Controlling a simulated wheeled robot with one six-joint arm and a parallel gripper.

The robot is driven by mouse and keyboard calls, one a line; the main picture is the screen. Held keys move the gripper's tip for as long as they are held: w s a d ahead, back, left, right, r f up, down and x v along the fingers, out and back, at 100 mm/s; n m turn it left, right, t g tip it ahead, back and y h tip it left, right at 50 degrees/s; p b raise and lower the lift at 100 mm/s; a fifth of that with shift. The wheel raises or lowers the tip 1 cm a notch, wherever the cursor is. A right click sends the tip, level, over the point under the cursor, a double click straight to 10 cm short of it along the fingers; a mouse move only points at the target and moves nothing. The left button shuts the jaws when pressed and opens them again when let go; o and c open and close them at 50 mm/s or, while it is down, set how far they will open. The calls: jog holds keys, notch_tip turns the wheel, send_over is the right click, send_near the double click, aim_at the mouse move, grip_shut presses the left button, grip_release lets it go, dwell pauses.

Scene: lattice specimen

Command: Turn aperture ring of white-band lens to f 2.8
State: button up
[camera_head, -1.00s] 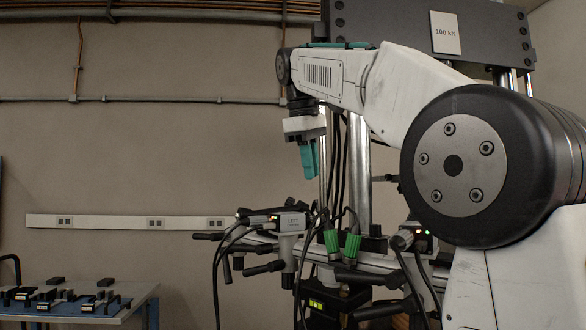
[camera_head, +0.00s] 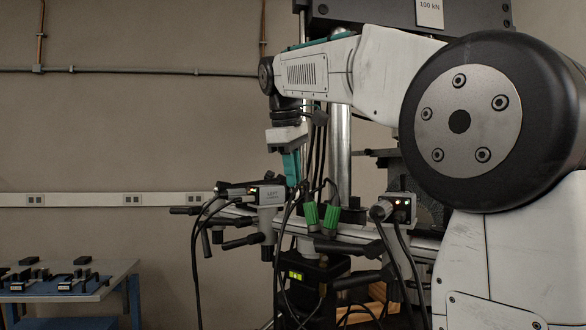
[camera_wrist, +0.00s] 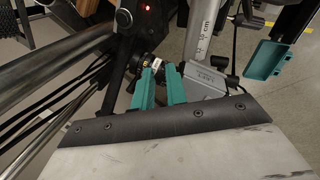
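My gripper (camera_head: 291,168) has teal fingers and hangs just above a grey camera unit labelled LEFT (camera_head: 268,195). In the wrist view my gripper (camera_wrist: 160,70) points at a dark round lens (camera_wrist: 148,62) with a pale band, next to the grey unit. The two fingers are apart with a gap between them, and nothing is clearly held. The fingertips look close to the lens; I cannot tell whether they touch it. The aperture marks are too small to read. In the head view the lens is not clearly distinguishable.
Cables (camera_head: 197,240) hang around the camera rig. Steel columns (camera_head: 340,150) rise behind. A bench (camera_head: 100,280) with small parts is at the lower left.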

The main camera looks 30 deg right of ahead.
grip_shut()
jog(key=shift+w+r+g, duration=0.1)
jog(key=shift+w+g, duration=0.5)
jog(key=shift+g, duration=0.3)
jog(key=shift+w+r+g, duration=0.15)
jog(key=shift+w+g, duration=0.05)
jog(key=shift+g, duration=0.6)
jog(key=shift+o, duration=2.1)
grip_release()
jog(key=shift+n, duration=0.3)
